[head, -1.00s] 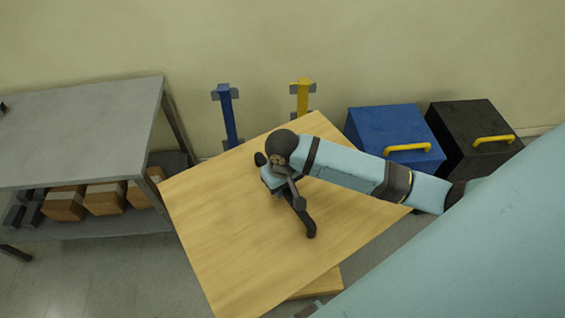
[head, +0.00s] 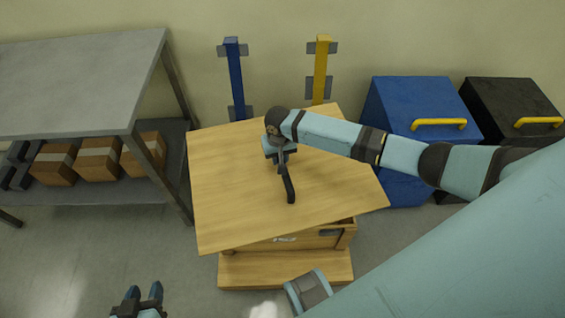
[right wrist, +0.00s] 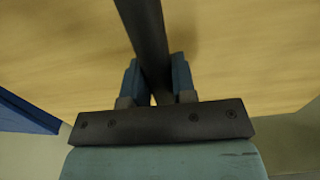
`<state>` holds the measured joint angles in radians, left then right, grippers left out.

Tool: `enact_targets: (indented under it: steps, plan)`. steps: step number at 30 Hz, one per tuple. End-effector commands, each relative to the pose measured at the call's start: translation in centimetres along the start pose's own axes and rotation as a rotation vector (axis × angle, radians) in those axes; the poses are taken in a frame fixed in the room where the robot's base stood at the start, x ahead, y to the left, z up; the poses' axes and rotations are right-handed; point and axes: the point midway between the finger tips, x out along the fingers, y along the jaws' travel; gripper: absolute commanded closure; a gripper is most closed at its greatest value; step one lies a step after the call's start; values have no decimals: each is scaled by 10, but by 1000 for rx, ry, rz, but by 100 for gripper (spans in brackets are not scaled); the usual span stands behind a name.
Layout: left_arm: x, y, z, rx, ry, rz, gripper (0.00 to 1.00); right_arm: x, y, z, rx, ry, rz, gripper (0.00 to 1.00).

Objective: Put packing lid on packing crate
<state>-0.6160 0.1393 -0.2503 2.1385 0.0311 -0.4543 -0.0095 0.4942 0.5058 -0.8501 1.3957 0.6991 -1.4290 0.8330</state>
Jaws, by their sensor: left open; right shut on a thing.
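The packing lid (head: 225,190) is a wide, light wooden board with a dark bar handle (head: 290,188). My right gripper (head: 281,158) is over the middle of the lid, shut on the handle. In the right wrist view the dark handle (right wrist: 147,35) runs between the blue fingers of the gripper (right wrist: 157,85), with the lid's wood behind. The wooden packing crate (head: 318,240) shows under the lid's near edge, and the lid hides most of it. The lid is turned relative to the crate; I cannot tell whether they touch. My left gripper (head: 137,300) is open and empty at the bottom left.
The crate stands above a low wooden base (head: 285,272). A grey shelf table (head: 75,80) with cardboard boxes (head: 97,160) is at left. A blue post (head: 235,75), a yellow post (head: 321,70), a blue bin (head: 410,100) and a black bin (head: 510,100) are behind.

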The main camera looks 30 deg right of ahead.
Motion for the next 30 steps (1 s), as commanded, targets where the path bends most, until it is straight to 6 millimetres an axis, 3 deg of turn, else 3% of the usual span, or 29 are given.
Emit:
enact_targets:
  steps: [1,3,12,21,30]
  plan:
    - [10,0,15,-2,5,3,57,23,1,-12,19,5,-2,100]
    - [15,0,22,-4,11,6,57,43,4,-24,46,6,-1,100]
    - [34,2,49,-15,32,20,57,111,20,-73,157,6,-3,100]
    - [40,4,58,-20,43,27,57,137,32,-98,217,4,-4,100]
    - [43,8,50,-25,94,42,57,148,34,-100,222,3,-3,100]
